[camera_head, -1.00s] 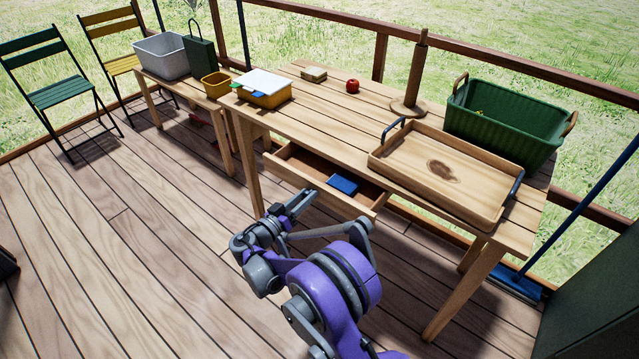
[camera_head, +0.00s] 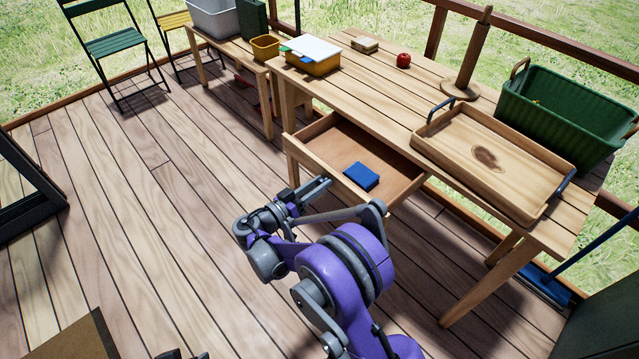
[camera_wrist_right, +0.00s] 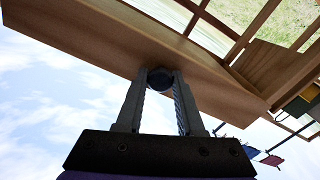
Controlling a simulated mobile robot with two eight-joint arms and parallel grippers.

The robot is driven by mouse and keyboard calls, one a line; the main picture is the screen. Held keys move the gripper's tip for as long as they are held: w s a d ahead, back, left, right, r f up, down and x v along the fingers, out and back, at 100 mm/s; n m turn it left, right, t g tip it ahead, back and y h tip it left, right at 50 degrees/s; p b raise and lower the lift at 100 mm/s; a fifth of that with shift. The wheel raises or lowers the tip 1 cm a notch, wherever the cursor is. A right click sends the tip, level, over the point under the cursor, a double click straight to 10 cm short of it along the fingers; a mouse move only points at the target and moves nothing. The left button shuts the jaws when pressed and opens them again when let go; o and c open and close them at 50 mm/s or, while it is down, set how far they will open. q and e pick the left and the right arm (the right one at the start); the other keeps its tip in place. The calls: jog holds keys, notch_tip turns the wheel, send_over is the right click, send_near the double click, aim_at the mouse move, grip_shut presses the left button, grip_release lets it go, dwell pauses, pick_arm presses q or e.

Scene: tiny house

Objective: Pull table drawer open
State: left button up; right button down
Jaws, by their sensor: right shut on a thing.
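The wooden table (camera_head: 395,105) has a drawer (camera_head: 335,143) that stands well out from under its top. A blue block-like thing (camera_head: 361,177) lies inside the drawer. My right gripper (camera_head: 322,185) is at the drawer front. In the right wrist view its two fingers are shut on a dark round knob (camera_wrist_right: 160,79) on the wooden front panel (camera_wrist_right: 110,45).
On the table are a wooden tray (camera_head: 455,150), a green basket (camera_head: 555,115), a red apple (camera_head: 403,60), a wooden post stand (camera_head: 470,65) and a yellow box (camera_head: 312,63). The plank floor (camera_head: 170,200) left of the drawer is clear. A dark-framed object (camera_head: 30,190) stands at the left.

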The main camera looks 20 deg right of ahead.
jog(key=c, duration=0.9)
grip_release()
jog(key=shift+o, duration=0.2)
jog(key=p+v, duration=0.1)
jog(key=v, duration=0.9)
jog(key=shift+s+a, duration=0.15)
jog(key=shift+a, duration=0.15)
jog(key=shift+d, duration=0.1)
